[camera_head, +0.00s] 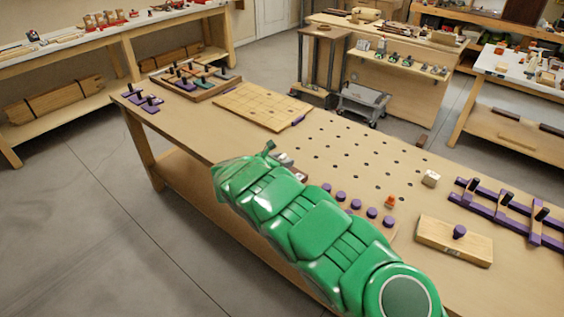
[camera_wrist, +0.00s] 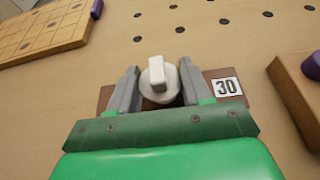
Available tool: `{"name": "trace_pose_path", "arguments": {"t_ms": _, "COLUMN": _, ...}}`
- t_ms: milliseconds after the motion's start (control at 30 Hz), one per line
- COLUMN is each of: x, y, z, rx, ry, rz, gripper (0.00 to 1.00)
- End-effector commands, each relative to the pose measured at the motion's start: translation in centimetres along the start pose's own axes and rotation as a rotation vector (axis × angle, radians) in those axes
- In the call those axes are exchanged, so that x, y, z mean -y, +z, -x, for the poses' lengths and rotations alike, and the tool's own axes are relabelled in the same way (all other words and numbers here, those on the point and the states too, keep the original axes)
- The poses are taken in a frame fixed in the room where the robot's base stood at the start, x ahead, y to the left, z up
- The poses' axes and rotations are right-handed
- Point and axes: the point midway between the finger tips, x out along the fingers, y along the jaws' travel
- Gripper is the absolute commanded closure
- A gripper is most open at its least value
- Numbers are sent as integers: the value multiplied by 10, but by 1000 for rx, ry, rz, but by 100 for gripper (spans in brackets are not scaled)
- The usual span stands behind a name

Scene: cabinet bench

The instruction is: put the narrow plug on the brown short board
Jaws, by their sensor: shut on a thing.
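In the wrist view, my gripper (camera_wrist: 160,74) is shut on a pale plug (camera_wrist: 158,76) with a round body and a narrow upright tab. The brown short board (camera_wrist: 105,97) lies on the bench under the plug and the fingers, with a white label (camera_wrist: 226,86) reading 30 at its right end. I cannot tell whether the plug's underside touches the board. The front of the board is hidden by my gripper. In the head view, my green arm hides most of this spot.
The bench (camera_head: 330,133) has rows of holes. A light gridded board (camera_head: 262,105) and a tray (camera_head: 185,88) are at its far left end. A wooden block (camera_head: 440,240) with a purple knob, a small white block (camera_head: 431,178) and purple frames (camera_head: 485,208) are at right.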

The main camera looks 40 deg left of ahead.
Motion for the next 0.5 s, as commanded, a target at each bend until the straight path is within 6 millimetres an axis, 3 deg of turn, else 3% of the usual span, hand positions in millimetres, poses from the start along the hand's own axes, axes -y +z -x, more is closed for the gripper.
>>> {"name": "trace_pose_path", "arguments": {"t_ms": 433, "x": 0, "y": -8, "z": -3, "rx": 1, "ry": 1, "rz": 0, "gripper": 80}}
{"name": "trace_pose_path", "arguments": {"t_ms": 467, "x": 0, "y": -8, "z": -3, "rx": 1, "ry": 1, "rz": 0, "gripper": 50}}
{"name": "trace_pose_path", "arguments": {"t_ms": 500, "x": 0, "y": -8, "z": -3, "rx": 1, "ry": 1, "rz": 0, "gripper": 44}}
